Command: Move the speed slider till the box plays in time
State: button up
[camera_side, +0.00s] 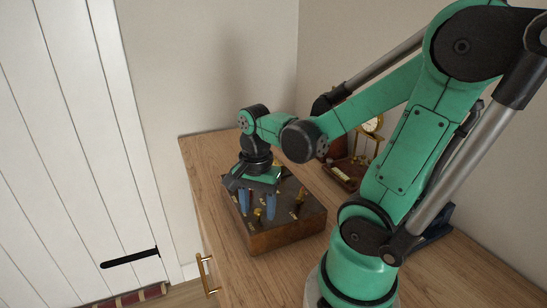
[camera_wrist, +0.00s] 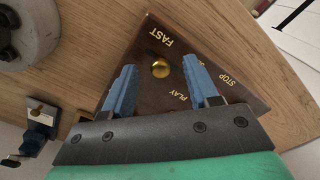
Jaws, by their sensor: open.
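The box (camera_side: 287,232) is wooden with a dark top plate and stands on the wooden cabinet top. In the wrist view the plate (camera_wrist: 146,103) carries the words FAST, PLAY and STOP in gold. A round brass knob (camera_wrist: 160,68) sits close to FAST; I take it to be the speed slider's knob. My gripper (camera_wrist: 159,66) is open, with one blue finger on each side of the knob in that view. In the side view my gripper (camera_side: 257,207) points down over the box top. I cannot tell whether the fingers touch the knob. The slider's track is not clear.
A small dark blue item with brass (camera_wrist: 38,122) shows in the wrist view. The cabinet top (camera_side: 205,165) is bare left of the box. A drawer handle (camera_side: 206,275) juts out at the front.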

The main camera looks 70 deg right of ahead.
grip_shut()
dwell(1.4)
